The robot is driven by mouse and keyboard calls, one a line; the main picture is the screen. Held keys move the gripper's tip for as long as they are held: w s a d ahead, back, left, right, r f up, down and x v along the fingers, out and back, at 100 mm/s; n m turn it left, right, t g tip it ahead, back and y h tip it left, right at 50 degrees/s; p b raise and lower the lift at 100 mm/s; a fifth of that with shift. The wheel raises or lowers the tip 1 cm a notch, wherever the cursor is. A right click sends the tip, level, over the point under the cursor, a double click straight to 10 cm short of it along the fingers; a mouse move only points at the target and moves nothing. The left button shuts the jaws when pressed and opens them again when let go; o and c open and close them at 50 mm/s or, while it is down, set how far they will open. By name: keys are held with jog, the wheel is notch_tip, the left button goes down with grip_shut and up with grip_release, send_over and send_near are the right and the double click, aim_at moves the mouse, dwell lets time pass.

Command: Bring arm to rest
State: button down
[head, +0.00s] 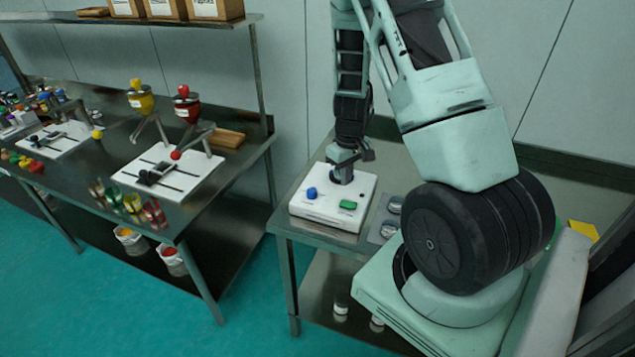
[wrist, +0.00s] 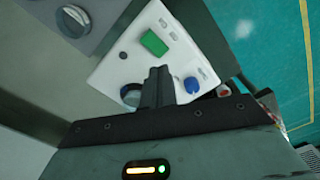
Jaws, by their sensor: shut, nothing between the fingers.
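My gripper (head: 343,165) points down over the back of the white control box on the right-hand table. Its fingers are together and empty; they also show in the wrist view (wrist: 158,85). The control box (head: 328,217) has a blue knob (head: 310,193) at the left and a green button (head: 348,205) at the right. In the wrist view the green button (wrist: 154,43) and the blue knob (wrist: 192,85) are clear of the fingers. A dark round part (wrist: 131,94) is partly hidden behind the fingers. I cannot tell whether the fingertips touch the box.
A grey plate with round metal pieces (head: 388,230) lies right of the box, close to my arm. A longer steel table (head: 200,210) with white stands, red and yellow funnels (head: 187,105) and small bottles stands at the left. A shelf with boxes is above it. Green floor lies between the tables.

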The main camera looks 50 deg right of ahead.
jog(key=w+a+r+n+y+b, duration=0.1)
jog(key=a+r+n+b, duration=0.15)
jog(key=a, duration=1.05)
jog(key=a+r+n+y+b, duration=0.15)
jog(key=a+r, duration=0.25)
jog(key=a, duration=0.9)
jog(key=s+a+r+n+h+b, duration=0.2)
jog(key=s+a+n+b, duration=0.3)
jog(key=s+a, duration=0.9)
jog(key=s+r, duration=0.1)
jog(key=s, duration=0.3)
jog(key=shift+a+r, duration=0.15)
jog(key=shift+a, duration=0.2)
